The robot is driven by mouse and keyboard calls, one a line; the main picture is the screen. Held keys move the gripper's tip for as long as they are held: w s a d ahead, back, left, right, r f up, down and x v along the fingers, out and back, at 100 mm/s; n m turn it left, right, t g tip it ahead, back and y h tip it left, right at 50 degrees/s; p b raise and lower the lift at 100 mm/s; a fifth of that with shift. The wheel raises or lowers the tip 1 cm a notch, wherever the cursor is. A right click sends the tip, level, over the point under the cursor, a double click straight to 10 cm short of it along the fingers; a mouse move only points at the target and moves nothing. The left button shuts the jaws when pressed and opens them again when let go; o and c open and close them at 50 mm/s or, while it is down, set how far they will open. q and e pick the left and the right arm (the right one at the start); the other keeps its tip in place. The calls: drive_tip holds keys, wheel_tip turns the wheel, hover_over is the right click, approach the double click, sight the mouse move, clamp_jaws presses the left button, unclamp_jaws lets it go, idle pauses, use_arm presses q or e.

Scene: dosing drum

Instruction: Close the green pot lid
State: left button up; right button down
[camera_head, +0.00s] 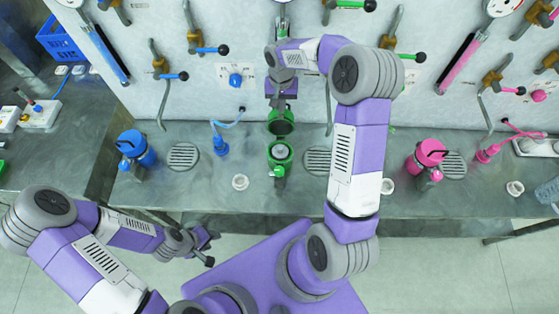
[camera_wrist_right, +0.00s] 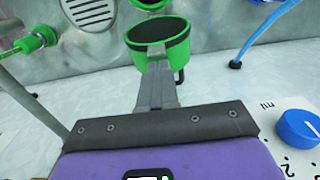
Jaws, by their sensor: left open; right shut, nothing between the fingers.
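The green pot (camera_head: 280,157) stands on the grey counter, and its open top shows a pale round inside. Its green lid (camera_head: 281,122) is open, raised at the wall side of the pot, with a dark face showing. In the right wrist view the lid (camera_wrist_right: 172,50) fills the top middle. My right gripper (camera_head: 281,103) is shut and empty on the wall side of the lid. Its fingertips (camera_wrist_right: 156,50) overlap the lid in the wrist view; I cannot tell whether they touch. My left gripper (camera_head: 211,246) is open and empty, in front of the counter, away from the pot.
A blue pot (camera_head: 136,150) stands at the left and a pink pot (camera_head: 428,156) at the right. Round drains (camera_head: 183,156) and small white cups (camera_head: 240,182) sit on the counter. The wall behind carries a blue knob (camera_head: 235,80), levers and pipes.

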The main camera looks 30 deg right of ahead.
drive_tip(key=shift+f+b, duration=0.6)
drive_tip(key=shift+f, duration=0.3)
drive_tip(key=shift+r, duration=0.1)
